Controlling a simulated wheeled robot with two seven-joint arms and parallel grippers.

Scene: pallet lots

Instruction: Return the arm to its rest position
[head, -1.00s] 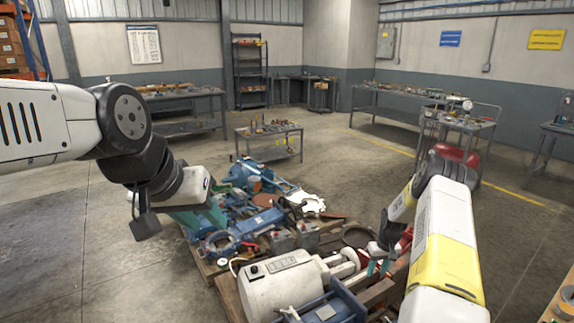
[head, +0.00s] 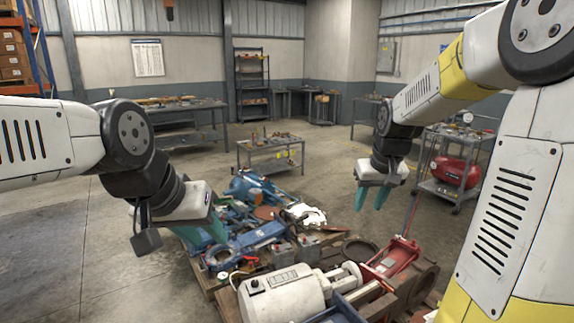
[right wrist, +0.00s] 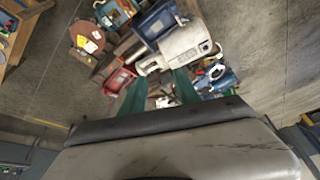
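My right arm shows at the right of the head view, with its elbow high. Its gripper (head: 371,199) hangs fingers down above the right back of the pallet load. Its two teal fingers are apart with nothing between them. In the right wrist view, the same gripper (right wrist: 158,92) is open and empty over the pallet load. My left arm comes in from the left edge of the head view. Its gripper (head: 204,232) hangs over the left side of the load, with teal fingers that look apart and hold nothing I can see. The blue parts behind partly blend with them.
A pallet holds a white motor (head: 283,296), a red jack-like part (head: 392,260) and several blue parts. Behind stand a low table (head: 270,152) and a cart with a red tank (head: 455,172). Clear concrete floor (head: 60,240) lies at the left.

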